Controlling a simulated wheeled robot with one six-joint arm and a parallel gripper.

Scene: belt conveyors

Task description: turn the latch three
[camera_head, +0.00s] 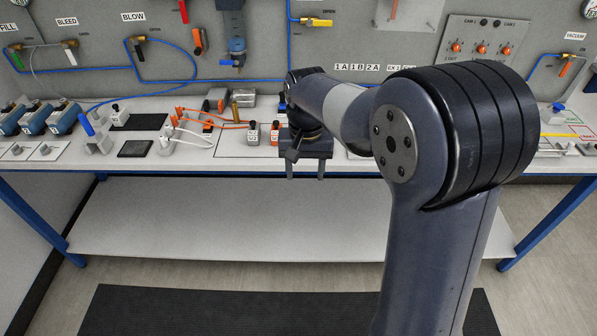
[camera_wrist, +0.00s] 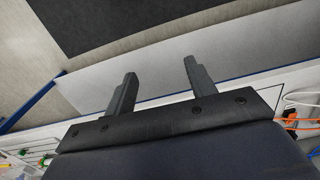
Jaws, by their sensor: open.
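My gripper (camera_head: 305,172) is open and empty, with its two fingers pointing down at the front edge of the workbench (camera_head: 240,178). In the wrist view my gripper (camera_wrist: 160,72) shows both fingers wide apart, with nothing between them. A grey panel (camera_head: 478,70) on the back wall at the upper right carries three orange-red knobs (camera_head: 481,49) under small labels that look like CAM. I cannot tell whether one of these is latch three. The panel is far to the right of my gripper, and my arm covers the area below it.
Small orange-and-grey blocks (camera_head: 253,134) with orange cables stand left of my gripper. Blue devices (camera_head: 36,119) line the far left. A lower shelf (camera_head: 220,215) runs below the bench; a dark mat (camera_head: 200,308) lies on the floor. My arm hides much of the bench's right half.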

